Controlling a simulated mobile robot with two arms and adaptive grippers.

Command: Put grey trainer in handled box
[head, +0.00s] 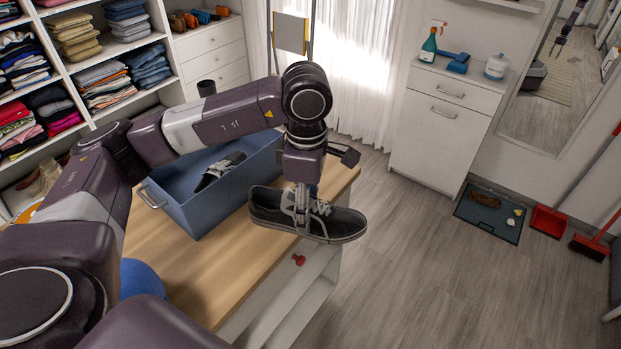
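The trainer (265,207), dark grey to black with grey laces and a pale sole edge, hangs from my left gripper (301,215). The fingers are shut on it around the laces and tongue. It is about level, toe to the right, over the front edge of the wooden top. The blue handled box (197,216) stands on the wooden top just left of the trainer, with a metal handle (151,197) on its near left end. Another dark shoe with pale straps (220,170) lies inside the box. My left arm hides part of the box's far side. My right gripper is out of view.
The wooden top (160,250) has bare room in front of the box. Shelves of folded clothes (100,80) stand behind left. A white cabinet (440,120) stands at the back right. The floor between is clear; a blue tray (490,228) and red dustpan (549,221) lie far right.

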